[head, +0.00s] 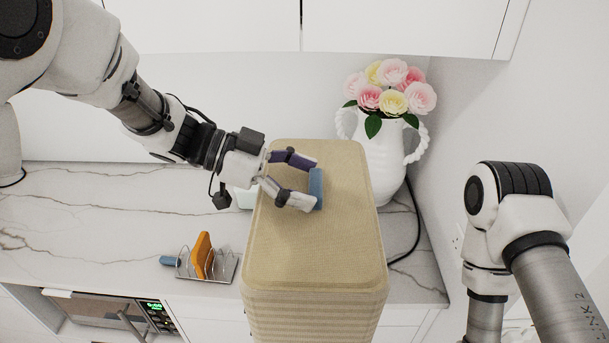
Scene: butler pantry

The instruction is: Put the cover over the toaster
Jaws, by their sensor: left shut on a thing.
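The cover (318,245) is a tall tan woven box shape with rounded edges and a blue loop handle (316,188) on top. It is upright, its ribbed side facing me. My left gripper (304,184) reaches over its top from the left and is shut on the blue handle. A pale edge of something (243,199), perhaps the toaster, shows just left of the cover under my left wrist; the rest is hidden. I cannot tell how high the cover's bottom edge is above the counter. My right arm stands at the right, its gripper out of view.
A toast rack (208,265) with an orange slice (202,254) and a blue piece stands left of the cover on the marble counter (110,225). A white vase (383,160) of flowers stands close behind the cover, with a black cable (418,225) beside it. White cabinets (400,22) hang above.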

